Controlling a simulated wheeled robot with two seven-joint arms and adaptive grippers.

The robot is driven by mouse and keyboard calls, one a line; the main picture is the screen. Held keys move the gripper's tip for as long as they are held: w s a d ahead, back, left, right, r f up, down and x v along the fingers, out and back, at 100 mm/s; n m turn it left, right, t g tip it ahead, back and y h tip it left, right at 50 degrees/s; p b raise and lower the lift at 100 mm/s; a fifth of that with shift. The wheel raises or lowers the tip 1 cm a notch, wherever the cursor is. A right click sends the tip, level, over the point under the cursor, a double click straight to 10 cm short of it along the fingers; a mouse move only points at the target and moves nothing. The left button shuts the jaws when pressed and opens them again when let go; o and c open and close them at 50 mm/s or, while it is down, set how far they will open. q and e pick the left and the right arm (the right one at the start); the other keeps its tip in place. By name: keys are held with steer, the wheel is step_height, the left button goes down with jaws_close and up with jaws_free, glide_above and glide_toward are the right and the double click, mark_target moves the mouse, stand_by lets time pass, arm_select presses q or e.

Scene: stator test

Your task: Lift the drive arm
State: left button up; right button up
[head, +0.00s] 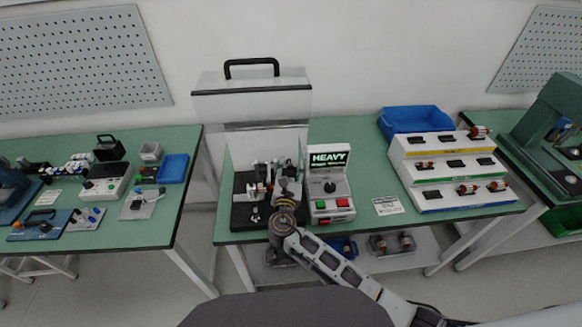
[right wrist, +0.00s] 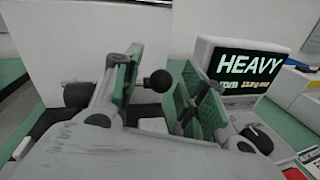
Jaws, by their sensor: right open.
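The test machine (head: 240,215) stands on the middle green table, with a black base, a pale upright back panel and a raised white cover with a black handle. My right gripper (head: 287,184) reaches over the machine's right side from the front. In the right wrist view the right gripper (right wrist: 160,88) is open, its green-padded fingers apart. A black ball knob (right wrist: 160,81) on a short stub, which looks like the end of the drive arm, shows between the fingers, nearer the left one. Contact cannot be told. The rest of the drive arm is hidden. My left gripper is not in view.
A control box (head: 331,190) with a "HEAVY" display stands close right of the machine. A white stepped rack (head: 437,165) with several rotors and a blue bin (head: 415,119) are farther right. The left table (head: 120,225) holds tools and small parts.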

jaws_close()
stand_by(0.5)
steer(key=shift+w+r+g+p, duration=0.25)
steer(key=shift+r+g+p, duration=0.3)
steer(key=shift+p, duration=1.4)
steer(key=shift+w+r+g+p, duration=0.3)
steer(key=shift+g+p, duration=0.25)
steer(key=shift+p, duration=0.5)
steer(key=shift+w+r+n+g+p, duration=0.3)
steer(key=shift+w+r+g+p, duration=0.15)
steer(key=shift+g, duration=0.25)
steer(key=shift+w+r+g+y, duration=0.15)
steer(key=shift+w+r+g, duration=0.15)
steer(key=shift+w+g, duration=0.4)
steer(key=shift+w+r+g+y, duration=0.15)
steer(key=shift+w+r+g, duration=0.2)
steer(key=shift+g, duration=0.55)
